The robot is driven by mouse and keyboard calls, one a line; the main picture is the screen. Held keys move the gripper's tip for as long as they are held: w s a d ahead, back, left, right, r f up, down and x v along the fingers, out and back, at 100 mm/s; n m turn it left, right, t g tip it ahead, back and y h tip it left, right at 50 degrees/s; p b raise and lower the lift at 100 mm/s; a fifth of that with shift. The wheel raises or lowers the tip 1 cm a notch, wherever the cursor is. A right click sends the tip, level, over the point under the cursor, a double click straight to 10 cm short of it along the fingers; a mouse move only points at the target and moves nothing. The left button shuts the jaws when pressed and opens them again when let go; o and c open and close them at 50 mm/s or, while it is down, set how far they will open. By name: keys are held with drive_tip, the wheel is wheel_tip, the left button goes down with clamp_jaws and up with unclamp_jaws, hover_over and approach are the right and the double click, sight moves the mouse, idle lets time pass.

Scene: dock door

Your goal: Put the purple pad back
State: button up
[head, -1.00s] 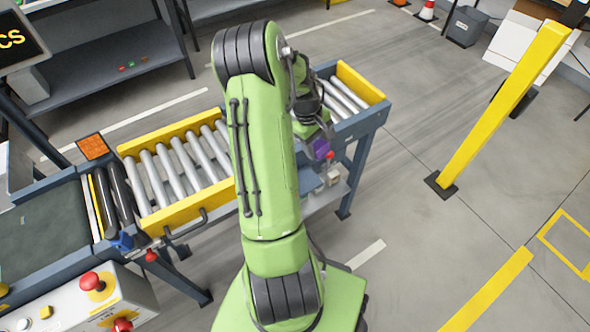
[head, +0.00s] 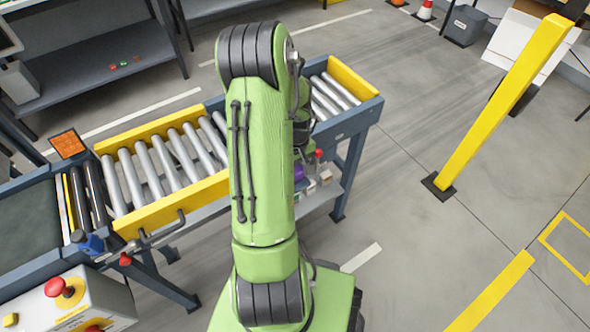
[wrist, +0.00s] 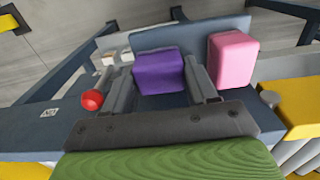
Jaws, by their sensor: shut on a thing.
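The purple pad (wrist: 160,73) is a rounded block between the two fingers of my gripper (wrist: 163,84) in the wrist view. My gripper is shut on it. A dark blue-grey surface with a raised back edge (wrist: 215,32) lies behind and below the pad; I cannot tell whether the pad touches it. A pink pad (wrist: 232,58) stands on that surface, just right of the right finger. In the head view only a sliver of the purple pad (head: 298,172) shows beside my green arm, near the conveyor's lower shelf. The arm hides most of my gripper there.
A red knob (wrist: 92,99) is close left of the left finger, with small pale blocks (wrist: 108,60) beyond it. The roller conveyor (head: 165,212) with yellow side rails stands above the shelf. A yellow post (head: 500,105) is at the right; the floor between is clear.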

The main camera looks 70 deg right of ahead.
sight(295, 169)
drive_tip(key=o, duration=0.9)
drive_tip(key=shift+f, duration=0.1)
drive_tip(key=shift+o, duration=0.2)
wheel_tip(295, 169, up, 12)
drive_tip(key=p, duration=0.4)
drive_tip(key=w+a+r+n+t+h, duration=0.15)
drive_tip(key=w+a+r+n, duration=0.25)
drive_tip(key=w+a+r, duration=0.95)
drive_tip(key=s+a+r+n+t, duration=0.1)
drive_tip(key=a+n+t, duration=0.1)
drive_tip(key=a, duration=0.8)
drive_tip(key=s+a+r+n+t+y, duration=0.1)
drive_tip(key=s+a+r+n+t, duration=0.1)
drive_tip(key=a, duration=0.9)
drive_tip(key=shift+s+r, duration=0.2)
drive_tip(key=shift+r, duration=0.1)
